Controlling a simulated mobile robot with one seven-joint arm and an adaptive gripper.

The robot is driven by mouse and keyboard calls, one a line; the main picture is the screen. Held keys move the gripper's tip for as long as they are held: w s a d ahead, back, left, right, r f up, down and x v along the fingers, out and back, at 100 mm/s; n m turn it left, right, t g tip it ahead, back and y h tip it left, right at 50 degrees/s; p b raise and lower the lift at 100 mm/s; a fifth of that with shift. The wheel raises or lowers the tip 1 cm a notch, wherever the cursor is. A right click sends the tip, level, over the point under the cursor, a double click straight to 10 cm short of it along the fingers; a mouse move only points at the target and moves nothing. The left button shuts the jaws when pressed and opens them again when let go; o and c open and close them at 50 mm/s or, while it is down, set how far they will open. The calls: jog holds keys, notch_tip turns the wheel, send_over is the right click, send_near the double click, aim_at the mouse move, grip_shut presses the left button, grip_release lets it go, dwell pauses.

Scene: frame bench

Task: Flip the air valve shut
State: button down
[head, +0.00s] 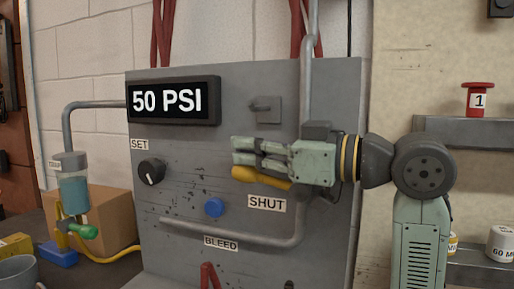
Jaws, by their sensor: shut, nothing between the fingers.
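The air valve shows as a yellow lever (262,178) on the grey panel, just above the SHUT label (267,204). The lever lies nearly level and points left, crosswise to the upright pipe (307,85). My gripper (236,152) reaches in from the right, its fingers pointing left. It is shut and empty. Its fingers are just above the lever in the picture; I cannot tell if they touch it. My gripper hides the valve body and the lever's pivot.
The panel (340,100) carries a 50 PSI display (172,101), a black SET knob (151,171), a blue BLEED button (214,208) and a small grey switch (267,108). A blue-filled cylinder (74,190) and a cardboard box (108,215) stand left. Shelves (470,132) are at right.

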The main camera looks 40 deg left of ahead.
jog(key=shift+a+f, duration=0.2)
jog(key=shift+f, duration=0.15)
dwell(0.5)
jog(key=w+d, duration=0.1)
jog(key=d, duration=1)
jog(key=shift+w+d, duration=0.3)
jog(key=shift+d, duration=0.1)
